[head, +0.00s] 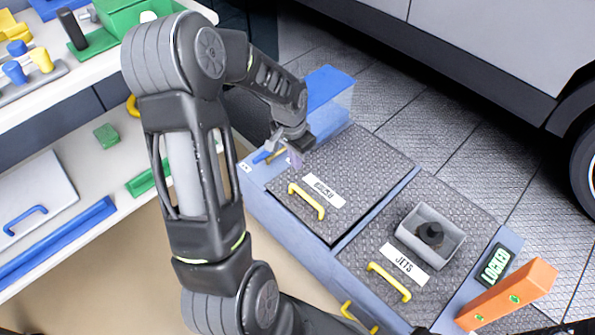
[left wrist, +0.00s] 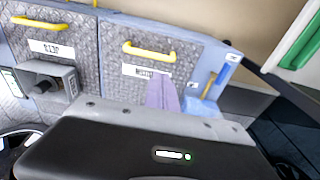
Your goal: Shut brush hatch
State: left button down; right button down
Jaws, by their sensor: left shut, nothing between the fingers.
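The brush hatch (head: 365,165) is a grey textured lid with a yellow handle (head: 306,201) and a white label, its lettering hard to read. It lies nearly level on the blue-grey cabinet; a dark line runs along its right edge, and I cannot tell if it is fully flush. My left gripper (head: 296,158) is shut and empty, above the hatch's far left edge and apart from the handle. In the left wrist view, the purple fingers (left wrist: 163,97) overlap the hatch (left wrist: 130,80) below its yellow handle (left wrist: 148,51). My right gripper is not in view.
Beside it is the JETS hatch (head: 378,231) with a grey box (head: 430,236) on it. A LOCKED display (head: 495,264) and an orange block (head: 508,295) stand at the right. Shelves (head: 75,150) with coloured items are at the left. A vehicle (head: 480,40) stands behind.

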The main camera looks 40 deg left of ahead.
aim_at(300, 190)
pick_arm(q)
jog(key=f+b, duration=0.1)
jog(key=f, duration=0.3)
jog(key=w+f+b, duration=0.1)
jog(key=f, duration=0.4)
jog(key=f+b, duration=0.1)
jog(key=f, duration=0.3)
jog(key=shift+w+f, duration=0.2)
